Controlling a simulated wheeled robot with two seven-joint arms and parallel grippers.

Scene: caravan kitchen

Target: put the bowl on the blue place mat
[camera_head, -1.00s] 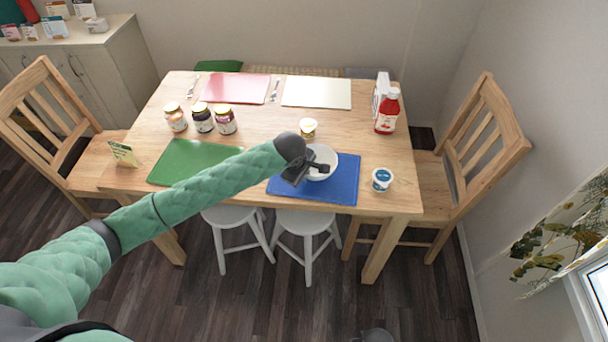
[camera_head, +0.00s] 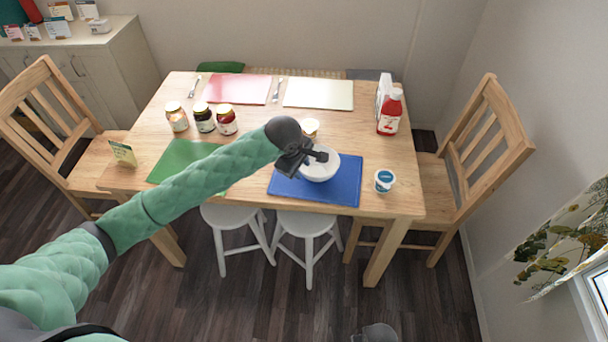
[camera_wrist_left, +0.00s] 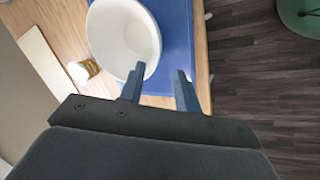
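The white bowl (camera_head: 322,172) stands upright on the blue place mat (camera_head: 342,190) at the front right of the table. In the left wrist view the bowl (camera_wrist_left: 120,35) also shows on the blue mat (camera_wrist_left: 180,40). My left gripper (camera_head: 318,156) is over the bowl's rim at its back left. In the left wrist view its two fingers (camera_wrist_left: 160,80) are spread, one overlapping the bowl's rim and the other apart from it. I cannot tell whether a finger touches the bowl. My right gripper is not in view.
A small white-and-blue tub (camera_head: 384,180) stands just right of the mat. A red bottle (camera_head: 389,112) stands at the back right. Several jars (camera_head: 203,117) stand left, behind the green mat (camera_head: 172,160).

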